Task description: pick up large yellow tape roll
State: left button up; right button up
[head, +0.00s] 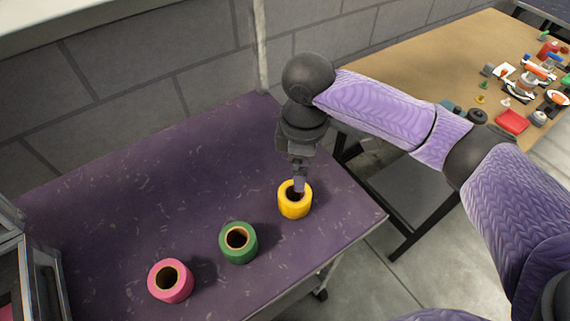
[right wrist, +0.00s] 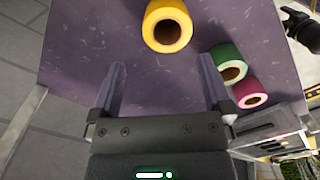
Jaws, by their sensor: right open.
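The large yellow tape roll (head: 295,209) stands on the purple table (head: 130,180) near its right edge, its hole facing up. It also shows at the top of the right wrist view (right wrist: 162,12). My right gripper (head: 299,186) is just above and behind the roll in the head view, and its fingers cover part of the roll's far rim. In the right wrist view the gripper (right wrist: 160,62) has its fingers wide apart with nothing between them. The roll lies beyond the fingertips. I cannot tell if a finger touches it.
A green roll (head: 238,254) and a pink roll (head: 161,292) stand on the table, left of and nearer than the yellow one. A grey block wall (head: 120,80) is behind. A wooden table (head: 420,65) with small items is at the right. The table's back left is bare.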

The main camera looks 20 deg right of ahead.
jog(key=b, duration=0.2)
send_over(295, 193)
jog(key=s, duration=0.2)
notch_tip(295, 193, down, 5)
jog(key=shift+r, duration=0.15)
jog(key=f+b, duration=0.1)
jog(key=f, duration=0.2)
jog(key=f+b, duration=0.1)
jog(key=shift+a+f+b, duration=0.25)
jog(key=shift+a+b, duration=0.05)
pick_arm(q)
notch_tip(295, 193, down, 5)
jog(key=s, duration=0.3)
pick_arm(e)
jog(key=shift+f, duration=0.35)
jog(key=shift+w+r, duration=0.1)
jog(key=shift+r, duration=0.05)
jog(key=c, duration=1)
jog(key=shift+r, duration=0.25)
pick_arm(q)
jog(key=r+p, duration=0.1)
jog(key=w+r+p, duration=0.1)
jog(key=r, duration=0.1)
jog(key=w+r+p, duration=0.1)
jog(key=p, duration=0.1)
jog(key=shift+r, duration=0.35)
pick_arm(e)
notch_tip(295, 193, up, 10)
jog(key=shift+f, duration=0.2)
